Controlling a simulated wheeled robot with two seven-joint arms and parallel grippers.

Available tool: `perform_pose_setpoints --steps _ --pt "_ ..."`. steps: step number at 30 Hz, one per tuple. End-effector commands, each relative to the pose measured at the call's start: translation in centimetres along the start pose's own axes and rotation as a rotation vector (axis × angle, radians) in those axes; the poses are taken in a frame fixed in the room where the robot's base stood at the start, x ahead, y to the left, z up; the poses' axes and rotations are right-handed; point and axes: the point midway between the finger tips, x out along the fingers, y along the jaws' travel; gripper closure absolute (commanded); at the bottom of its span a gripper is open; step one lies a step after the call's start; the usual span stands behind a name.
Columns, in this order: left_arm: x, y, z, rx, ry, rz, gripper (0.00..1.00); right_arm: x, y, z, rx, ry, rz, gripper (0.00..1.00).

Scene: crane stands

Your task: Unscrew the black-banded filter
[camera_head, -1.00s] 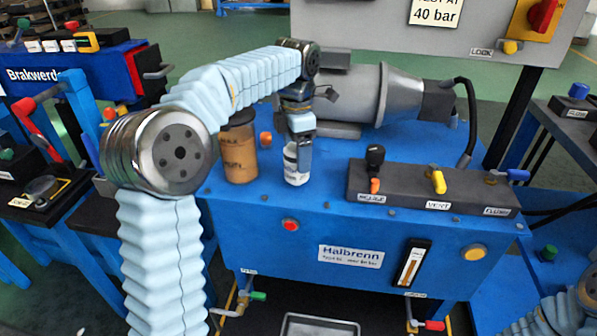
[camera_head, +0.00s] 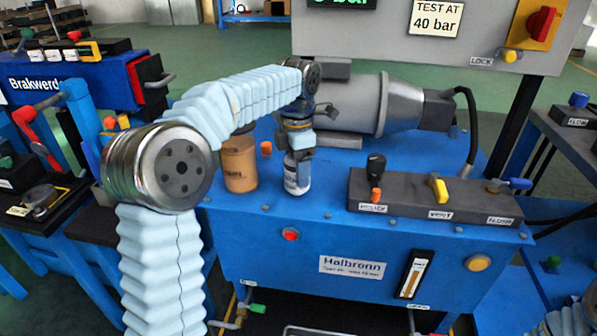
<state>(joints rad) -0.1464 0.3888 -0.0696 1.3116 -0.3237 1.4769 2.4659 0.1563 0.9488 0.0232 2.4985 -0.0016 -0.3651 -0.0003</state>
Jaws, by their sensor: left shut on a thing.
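The white filter with a dark band (camera_head: 297,178) stands upright on the blue bench (camera_head: 330,215), left of the middle. My left gripper (camera_head: 299,157) points down over it and is shut on its upper part; the fingers hide its top. An orange-brown filter (camera_head: 239,166) stands just to its left, apart from it, its top hidden behind my left arm. My right gripper is out of view; only part of my right arm shows at the lower right corner.
A grey motor (camera_head: 357,103) lies behind the filters. A dark valve block (camera_head: 412,195) with black, yellow and blue handles stands to the right. A panel with a "TEST AT 40 bar" sign (camera_head: 436,19) rises at the back. The bench top between filter and valve block is clear.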

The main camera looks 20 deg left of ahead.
Motion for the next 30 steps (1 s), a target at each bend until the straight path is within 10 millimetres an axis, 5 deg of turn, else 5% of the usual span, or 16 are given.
perform_pose_setpoints --steps 13,22,30 --pt "-0.2 0.0 0.0 -0.009 -0.001 0.002 0.71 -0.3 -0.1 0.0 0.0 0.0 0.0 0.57" --pt "-0.4 0.0 0.0 -0.413 -0.001 0.002 0.71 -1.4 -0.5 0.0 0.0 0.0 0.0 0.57" --pt "-0.2 0.1 0.0 -0.453 -0.002 0.002 0.71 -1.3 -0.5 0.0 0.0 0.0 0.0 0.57"
